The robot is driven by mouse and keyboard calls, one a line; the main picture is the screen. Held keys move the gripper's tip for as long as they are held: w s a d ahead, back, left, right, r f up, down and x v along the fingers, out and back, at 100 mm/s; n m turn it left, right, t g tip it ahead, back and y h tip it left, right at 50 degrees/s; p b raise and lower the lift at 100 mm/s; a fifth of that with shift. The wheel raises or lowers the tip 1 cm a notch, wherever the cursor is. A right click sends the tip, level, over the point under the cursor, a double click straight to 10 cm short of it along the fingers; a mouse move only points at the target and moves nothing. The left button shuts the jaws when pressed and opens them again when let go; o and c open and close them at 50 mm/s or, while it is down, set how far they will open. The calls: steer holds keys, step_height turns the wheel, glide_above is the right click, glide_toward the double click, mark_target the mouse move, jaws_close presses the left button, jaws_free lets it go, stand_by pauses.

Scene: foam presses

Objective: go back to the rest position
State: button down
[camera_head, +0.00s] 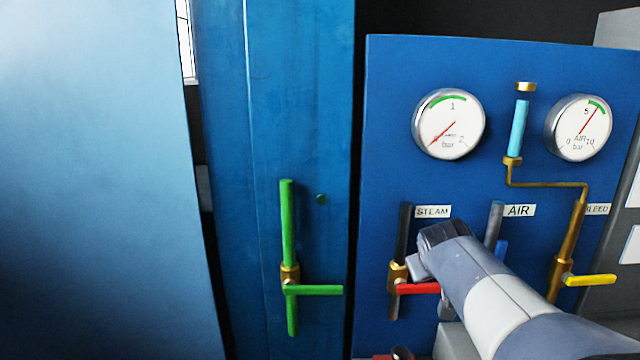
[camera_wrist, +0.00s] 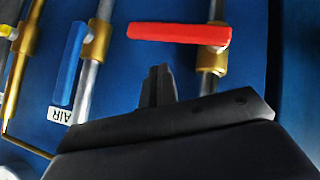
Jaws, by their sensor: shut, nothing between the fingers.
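My gripper (camera_wrist: 158,84) is shut and empty in the wrist view, its two fingers together in front of the blue panel. The red handle (camera_wrist: 172,32) of the STEAM valve is beyond the fingertips and apart from them in the picture. The blue handle (camera_wrist: 69,62) of the AIR valve is to their left and lies along its pipe. In the head view, my arm reaches in from the lower right and ends in front of the panel (camera_head: 395,120). There the red handle (camera_head: 420,288) sticks out crosswise to its pipe; my wrist hides the fingertips.
A green valve handle (camera_head: 315,290) sits on the blue column at the left. A yellow handle (camera_head: 590,280) is right of my arm, below the BLEED label. The steam gauge (camera_head: 449,124) reads low; the air gauge (camera_head: 580,128) needle is near its green band.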

steer(key=a+n+t+h+b, duration=0.3)
steer(key=a+n+h+b, duration=0.1)
steer(key=a+n+h, duration=0.3)
steer(key=a+h, duration=0.2)
steer(key=shift+a+r+t+h+b, duration=0.25)
steer(key=shift+a+t+h+b, duration=0.05)
steer(key=shift+a+t, duration=0.1)
stand_by(0.9)
steer(key=shift+d, duration=0.15)
